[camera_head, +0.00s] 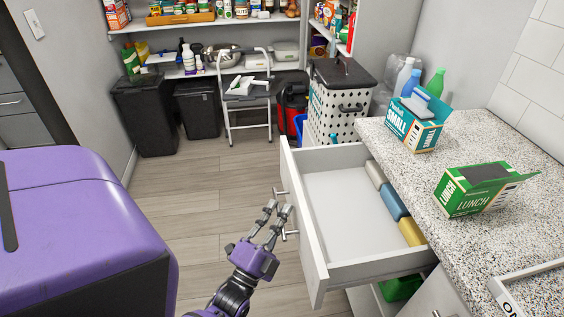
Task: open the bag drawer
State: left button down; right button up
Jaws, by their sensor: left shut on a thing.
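The bag drawer (312,232) is white and stands pulled well out from under the speckled counter. Several rolls, among them a blue roll (395,203) and a yellow roll (411,232), lie along its right side; the rest of its floor is bare. My left gripper (277,209) is at the drawer's front face, its fingers shut on the metal drawer handle (291,235). The fingers hide the middle of the handle. My right gripper is not in view.
A green lunch-bag box (478,190) and a teal box (414,122) stand on the counter (505,235). A dotted hamper (340,105), a step stool (248,105) and black bins (145,115) stand at the back. The wooden floor (205,200) left of the drawer is clear.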

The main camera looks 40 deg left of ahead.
pick_arm(q)
jog(key=c, duration=2.1)
grip_release()
jog(key=shift+f, duration=0.15)
jog(key=shift+s, duration=0.15)
jog(key=v, duration=1.1)
jog(key=shift+s+d+f, duration=0.1)
jog(key=shift+s+d, duration=0.15)
jog(key=shift+s, duration=0.05)
